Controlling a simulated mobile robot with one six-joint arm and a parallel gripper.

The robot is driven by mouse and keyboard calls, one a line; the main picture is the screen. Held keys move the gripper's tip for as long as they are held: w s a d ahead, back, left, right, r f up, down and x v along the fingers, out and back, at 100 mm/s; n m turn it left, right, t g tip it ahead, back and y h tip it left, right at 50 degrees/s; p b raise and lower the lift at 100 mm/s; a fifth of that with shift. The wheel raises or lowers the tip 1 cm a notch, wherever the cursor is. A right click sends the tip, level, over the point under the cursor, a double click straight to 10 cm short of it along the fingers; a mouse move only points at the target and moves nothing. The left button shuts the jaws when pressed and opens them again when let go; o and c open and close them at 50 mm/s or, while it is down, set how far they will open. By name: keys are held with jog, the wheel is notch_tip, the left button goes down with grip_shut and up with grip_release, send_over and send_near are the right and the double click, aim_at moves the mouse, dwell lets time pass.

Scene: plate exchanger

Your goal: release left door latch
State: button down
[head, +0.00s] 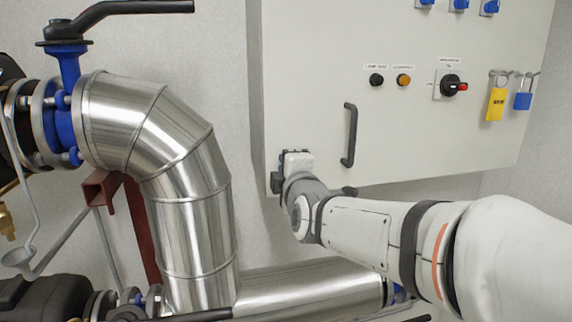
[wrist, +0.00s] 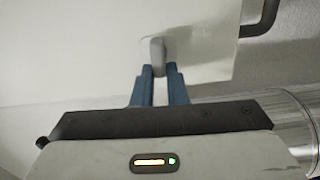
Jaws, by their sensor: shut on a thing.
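The left door latch (wrist: 157,50) is a small grey rounded tab on the pale cabinet face, seen in the wrist view. The blue fingers of my gripper (wrist: 160,72) are closed around it, one on each side. In the head view my arm reaches up from the right to the cabinet's lower left corner. There the wrist and gripper body (head: 297,163) hide the latch and the fingertips. The cabinet door (head: 310,70) appears closed, with a dark vertical handle (head: 349,135) just right of my gripper.
A dark switch (head: 450,86) with a red tip, a yellow tag (head: 496,103) and a blue padlock (head: 523,100) are on the cabinet's right side. A large metal-clad pipe (head: 190,180) bends down close on the left and runs beneath my arm. A black lever (head: 130,10) is at upper left.

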jog(key=shift+f+n, duration=0.15)
jog(key=shift+n, duration=0.25)
jog(key=c, duration=1.5)
grip_release()
jog(key=shift+o, duration=0.2)
jog(key=b+v, duration=0.1)
jog(key=v, duration=0.6)
jog(key=shift+s, duration=0.4)
jog(key=shift+d, duration=0.2)
